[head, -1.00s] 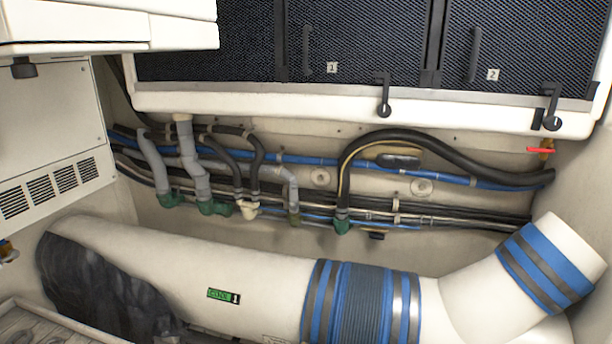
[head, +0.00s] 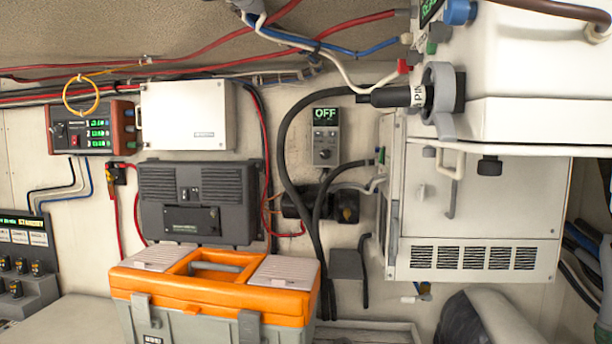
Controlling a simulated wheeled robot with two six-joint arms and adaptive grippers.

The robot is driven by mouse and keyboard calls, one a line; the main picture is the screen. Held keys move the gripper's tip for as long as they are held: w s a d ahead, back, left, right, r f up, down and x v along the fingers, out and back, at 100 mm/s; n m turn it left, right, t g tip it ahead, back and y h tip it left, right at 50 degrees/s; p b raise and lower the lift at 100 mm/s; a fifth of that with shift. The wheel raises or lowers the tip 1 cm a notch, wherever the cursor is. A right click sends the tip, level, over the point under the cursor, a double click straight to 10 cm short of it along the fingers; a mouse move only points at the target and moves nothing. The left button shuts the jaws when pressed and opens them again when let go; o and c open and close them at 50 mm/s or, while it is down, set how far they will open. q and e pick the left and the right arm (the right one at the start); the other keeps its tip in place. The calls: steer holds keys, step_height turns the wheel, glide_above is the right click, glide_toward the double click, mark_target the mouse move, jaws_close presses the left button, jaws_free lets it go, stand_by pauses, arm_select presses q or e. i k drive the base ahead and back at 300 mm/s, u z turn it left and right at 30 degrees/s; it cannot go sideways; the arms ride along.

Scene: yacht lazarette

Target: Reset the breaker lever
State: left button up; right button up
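I cannot tell for certain which part is the breaker lever. A small grey box (head: 325,137) on the back wall has a green display reading OFF and a round knob below it. At the left edge, a dark panel (head: 22,255) carries several small black and yellow switches; it is partly cut off. A grey lever-like handle (head: 440,92) sits on the white unit at upper right, beside a thick black plug. Neither of my grippers is in the head view.
An orange-lidded toolbox (head: 215,290) stands in front, below a dark grey vented box (head: 198,200). A white cabinet (head: 480,200) with vents juts out at right. Red, blue and black cables run along the wall. A control box (head: 95,128) with green digits hangs at left.

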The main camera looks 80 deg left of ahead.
mark_target(110, 178)
steer(key=u, duration=3.25)
